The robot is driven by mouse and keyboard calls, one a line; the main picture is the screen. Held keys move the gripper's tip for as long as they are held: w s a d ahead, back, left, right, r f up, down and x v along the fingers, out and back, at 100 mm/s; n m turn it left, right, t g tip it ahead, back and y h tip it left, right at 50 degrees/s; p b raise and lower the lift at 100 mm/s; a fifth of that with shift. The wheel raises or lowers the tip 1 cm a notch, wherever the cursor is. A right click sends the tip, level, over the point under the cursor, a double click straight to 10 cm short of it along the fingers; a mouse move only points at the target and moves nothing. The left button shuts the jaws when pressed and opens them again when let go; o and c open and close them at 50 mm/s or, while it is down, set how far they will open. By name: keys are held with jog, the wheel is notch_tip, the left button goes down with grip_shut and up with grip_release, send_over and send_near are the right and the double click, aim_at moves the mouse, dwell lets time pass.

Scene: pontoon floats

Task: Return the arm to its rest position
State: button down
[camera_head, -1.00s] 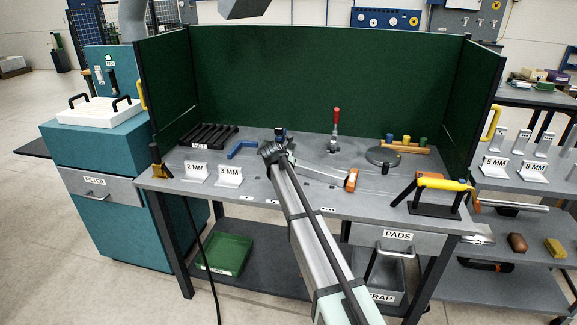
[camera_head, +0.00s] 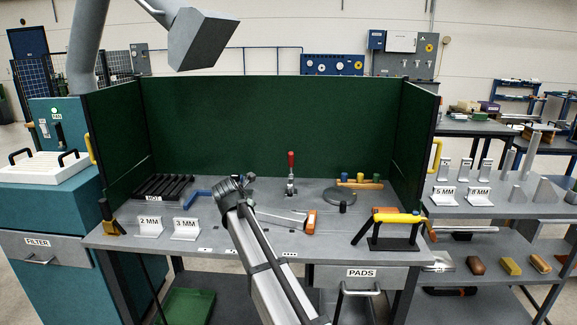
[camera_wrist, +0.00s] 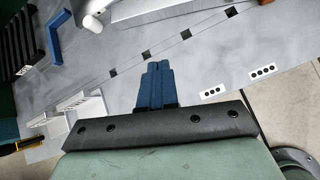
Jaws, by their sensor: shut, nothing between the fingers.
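My gripper (camera_wrist: 157,72) shows in the wrist view as two blue fingers pressed together, with nothing between them. In the head view my arm reaches up from the bottom middle, and its dark wrist (camera_head: 232,188) is over the grey workbench (camera_head: 330,240), right of the 3 MM sign (camera_head: 186,229). The fingers are mostly hidden behind the wrist there. In the wrist view the bench surface (camera_wrist: 215,55) lies beneath the fingers, which appear clear of it.
A blue angle piece (camera_head: 197,195), an orange-ended tool (camera_head: 310,221), a red-handled clamp (camera_head: 291,175) and a yellow-handled tool (camera_head: 394,220) stand around the arm. Green screens (camera_head: 270,125) close the back and sides. A grey hood (camera_head: 200,38) hangs above left.

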jog(key=s+d+f+m, duration=0.2)
jog(key=s+d+m, duration=0.3)
jog(key=s+d, duration=0.15)
jog(key=s+d+f+m+g, duration=0.4)
jog(key=d+f, duration=0.3)
jog(key=f, duration=0.5)
jog(key=s+d+f+m+g+h, duration=0.1)
jog(key=s+d+f+m, duration=0.45)
jog(key=f, duration=0.75)
jog(key=s+d+f+m+g, duration=0.3)
jog(key=s+d+f, duration=0.45)
jog(key=f, duration=0.45)
jog(key=s+d+f+m+g, duration=0.2)
jog(key=s+d+f+m, duration=0.2)
jog(key=s+f, duration=0.3)
jog(key=s+d+f+m+g, duration=0.2)
jog(key=s+d+f+m, duration=0.15)
jog(key=s+f, duration=0.45)
jog(key=s+d+f+m+g, duration=0.1)
jog(key=s+m, duration=0.2)
jog(key=s, duration=0.7)
jog(key=s+d+f+m+g+y, duration=0.1)
jog(key=s+m, duration=0.3)
jog(key=s, duration=0.7)
jog(key=shift+d+f+m+g+y, duration=0.3)
jog(key=shift+d+f+g, duration=0.25)
jog(key=shift+d+g, duration=0.25)
